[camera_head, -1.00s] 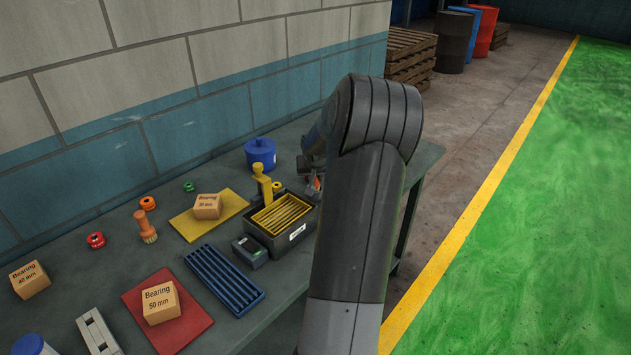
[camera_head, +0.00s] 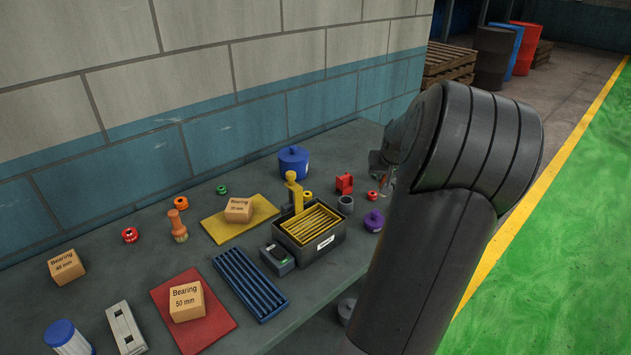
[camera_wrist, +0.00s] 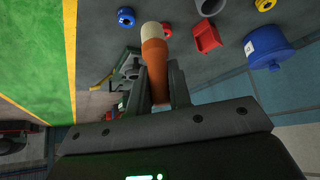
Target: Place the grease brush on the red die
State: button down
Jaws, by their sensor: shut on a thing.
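My gripper (camera_wrist: 160,80) is shut on an orange-brown handled tool with a cream tip, which looks like the grease brush (camera_wrist: 154,60). In the head view my forearm mostly hides my gripper, above the bench's far right. A similar orange brush (camera_head: 180,226) stands upright on its bristles on the bench. Two small red rings could be the red die: one is at the left (camera_head: 130,235), the other at the far right (camera_head: 372,195). The right one partly shows behind the held tool's tip in the wrist view (camera_wrist: 167,30).
A black bin (camera_head: 320,251), blue rack (camera_head: 250,284) and red mat (camera_head: 225,327) lie left. A blue ring (camera_wrist: 125,17) lies beyond.

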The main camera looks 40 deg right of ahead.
jog(key=w+a+r+n+t+y, duration=0.1)
jog(key=w+a+n, duration=0.1)
jog(key=w+a, duration=0.45)
jog(key=w+a+n+y, duration=0.15)
jog(key=w+a, duration=0.25)
jog(key=w, duration=0.6)
jog(key=n+y, duration=0.5)
jog(key=n, duration=0.5)
send_over(128, 232)
notch_tip(128, 232, down, 6)
jog(key=shift+f+t+h, duration=0.25)
jog(key=shift+f+t, duration=0.05)
jog(key=shift+f, duration=1.35)
